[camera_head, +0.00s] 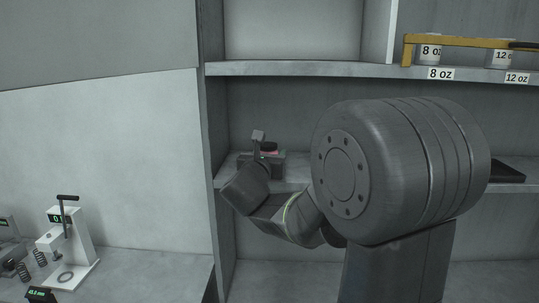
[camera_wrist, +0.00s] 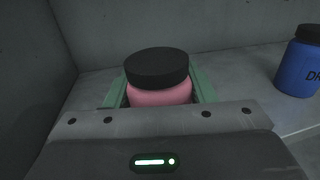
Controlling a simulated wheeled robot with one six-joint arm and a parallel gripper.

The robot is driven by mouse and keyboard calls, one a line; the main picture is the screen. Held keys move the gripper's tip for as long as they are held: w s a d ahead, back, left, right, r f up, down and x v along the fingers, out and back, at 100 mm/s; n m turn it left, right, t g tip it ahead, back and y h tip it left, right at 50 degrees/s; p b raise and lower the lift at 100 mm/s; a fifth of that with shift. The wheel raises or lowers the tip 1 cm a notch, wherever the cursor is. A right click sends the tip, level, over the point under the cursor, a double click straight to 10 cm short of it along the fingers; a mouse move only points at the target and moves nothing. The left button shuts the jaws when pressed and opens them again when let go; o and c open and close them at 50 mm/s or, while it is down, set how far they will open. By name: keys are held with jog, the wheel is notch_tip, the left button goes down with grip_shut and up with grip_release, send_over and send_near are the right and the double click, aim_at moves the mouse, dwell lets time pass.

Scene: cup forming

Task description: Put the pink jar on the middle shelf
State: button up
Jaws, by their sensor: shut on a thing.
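The pink jar (camera_wrist: 160,98) with a black lid stands upright between the green fingers of my gripper (camera_wrist: 162,92) in the wrist view. The gripper is shut on it.
A blue jar (camera_wrist: 300,65) with a black lid stands to the right in the wrist view. A shelf side wall (camera_head: 218,130) is close on the left. The upper shelf (camera_head: 300,69) is above, with cups behind a yellow bar (camera_head: 470,42). A dark tray (camera_head: 507,172) lies at right.

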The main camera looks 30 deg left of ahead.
jog(key=shift+f+b, duration=0.15)
jog(key=shift+b, duration=0.15)
jog(key=o, duration=1)
jog(key=shift+r+p, duration=0.25)
jog(key=shift+p, duration=0.1)
jog(key=shift+s+f, duration=0.1)
jog(key=shift+s, duration=0.3)
jog(key=b+v, duration=0.2)
jog(key=v, duration=0.9)
jog(key=shift+s+d, duration=0.1)
jog(key=shift+d, duration=0.05)
